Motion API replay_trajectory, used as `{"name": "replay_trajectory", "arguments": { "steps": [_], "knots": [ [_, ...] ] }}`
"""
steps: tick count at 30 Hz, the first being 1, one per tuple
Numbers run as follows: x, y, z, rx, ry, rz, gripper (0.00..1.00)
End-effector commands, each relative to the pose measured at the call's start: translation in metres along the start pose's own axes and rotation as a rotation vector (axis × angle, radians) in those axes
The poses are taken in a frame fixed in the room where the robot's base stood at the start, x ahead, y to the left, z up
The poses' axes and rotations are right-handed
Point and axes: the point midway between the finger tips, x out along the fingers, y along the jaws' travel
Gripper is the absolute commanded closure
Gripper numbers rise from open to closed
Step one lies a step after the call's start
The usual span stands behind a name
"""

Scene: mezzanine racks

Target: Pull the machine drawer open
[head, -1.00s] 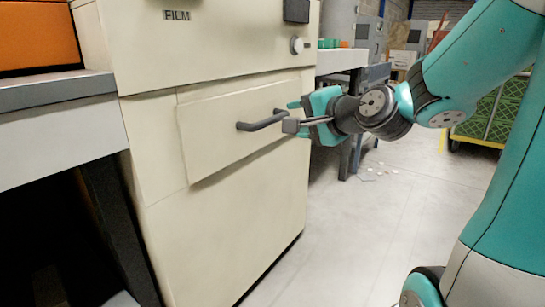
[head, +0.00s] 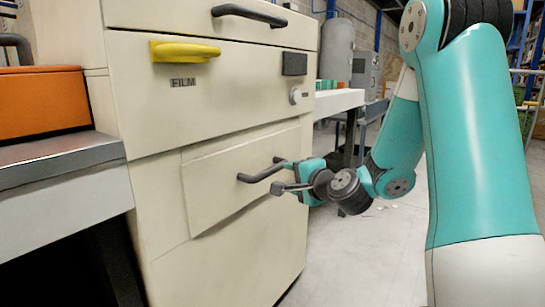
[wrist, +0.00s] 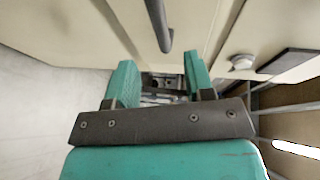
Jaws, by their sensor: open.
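The machine drawer (head: 215,195) is a cream panel low on the front of a cream cabinet, under the FILM label. Its front stands slightly proud of the cabinet face. The drawer's dark grey bar handle (head: 252,178) runs across its upper right part. In the wrist view the handle (wrist: 158,22) points toward my fingers from the top centre. My gripper (head: 283,177) is open at the handle's right end, with its teal fingers apart and nothing held. In the wrist view my gripper (wrist: 159,68) has the handle ahead of the finger gap. Whether they touch is unclear.
A yellow handle (head: 185,51), a dark block (head: 294,64) and a round knob (head: 295,96) are above the drawer. A grey-topped bench (head: 70,155) with an orange box (head: 40,102) stands close on the left.

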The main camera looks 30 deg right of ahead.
Motion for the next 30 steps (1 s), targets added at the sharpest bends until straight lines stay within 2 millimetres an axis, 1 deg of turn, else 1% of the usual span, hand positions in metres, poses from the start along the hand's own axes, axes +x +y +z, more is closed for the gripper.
{"name": "replay_trajectory", "arguments": {
  "steps": [1,9,12,15,20,27,28,29,30],
  "knots": [
    [0.013,-0.005,0.002,-0.002,-0.007,0.000,0.52],
    [0.069,-0.005,0.002,-0.003,-0.005,0.000,0.52],
    [0.085,-0.004,0.002,-0.003,-0.005,-0.001,0.52],
    [0.096,-0.003,0.001,-0.003,-0.004,-0.001,0.52],
    [0.104,-0.001,0.002,-0.001,-0.003,-0.002,0.52],
    [0.105,0.000,0.001,-0.002,-0.002,-0.003,0.52],
    [0.105,0.000,0.001,-0.002,-0.002,-0.003,0.54],
    [0.105,0.000,0.001,-0.002,-0.002,-0.003,0.61],
    [0.105,0.000,0.001,-0.002,-0.002,-0.003,0.70]
  ]
}}
